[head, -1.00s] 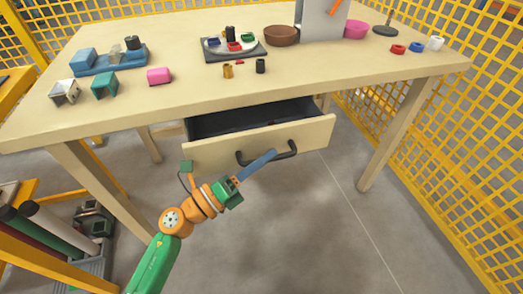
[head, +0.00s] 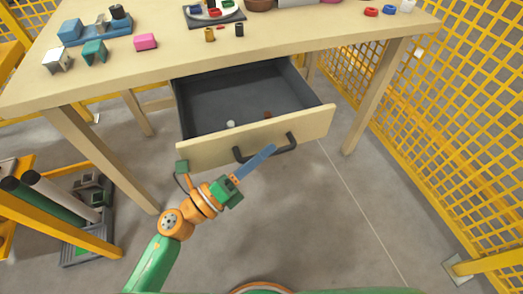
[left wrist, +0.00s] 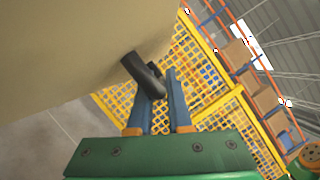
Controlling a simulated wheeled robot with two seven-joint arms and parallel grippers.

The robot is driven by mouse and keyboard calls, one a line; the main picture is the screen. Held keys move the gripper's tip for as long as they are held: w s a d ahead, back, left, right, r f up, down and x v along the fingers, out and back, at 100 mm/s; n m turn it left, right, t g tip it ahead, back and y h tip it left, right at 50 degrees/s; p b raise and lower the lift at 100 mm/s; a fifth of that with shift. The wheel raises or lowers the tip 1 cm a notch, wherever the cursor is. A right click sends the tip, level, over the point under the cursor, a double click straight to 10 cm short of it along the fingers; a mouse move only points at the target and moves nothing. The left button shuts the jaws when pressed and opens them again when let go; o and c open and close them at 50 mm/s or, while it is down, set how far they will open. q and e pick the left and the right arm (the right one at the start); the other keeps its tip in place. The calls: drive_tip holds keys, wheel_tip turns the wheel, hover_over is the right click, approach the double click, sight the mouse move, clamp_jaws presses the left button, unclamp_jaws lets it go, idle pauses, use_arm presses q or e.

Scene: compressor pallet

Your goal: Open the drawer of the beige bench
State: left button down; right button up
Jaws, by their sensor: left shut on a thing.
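The beige bench (head: 250,54) fills the upper part of the head view. Its drawer (head: 220,151) is pulled well out, and its dark grey inside shows. A small white thing and a small brown thing lie in the drawer. The dark handle (head: 283,147) is on the drawer front. My left gripper (head: 266,155) is shut on the handle. In the left wrist view the dark handle (left wrist: 142,75) is between the blue fingers (left wrist: 159,92), in front of the beige drawer front. My right gripper is not in view.
On the bench top are a blue tray (head: 98,38), a pink block (head: 145,41), a teal block (head: 94,51) and other small parts. A yellow mesh fence (head: 450,130) stands at the right. A yellow frame (head: 60,220) is at the lower left. The floor below the drawer is clear.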

use_arm(q)
drive_tip(key=c, duration=0.8)
unclamp_jaws()
drive_tip(key=shift+c, duration=0.2)
drive_tip(key=b+v, duration=0.1)
drive_tip(key=v, duration=0.6)
drive_tip(key=shift+b, duration=0.3)
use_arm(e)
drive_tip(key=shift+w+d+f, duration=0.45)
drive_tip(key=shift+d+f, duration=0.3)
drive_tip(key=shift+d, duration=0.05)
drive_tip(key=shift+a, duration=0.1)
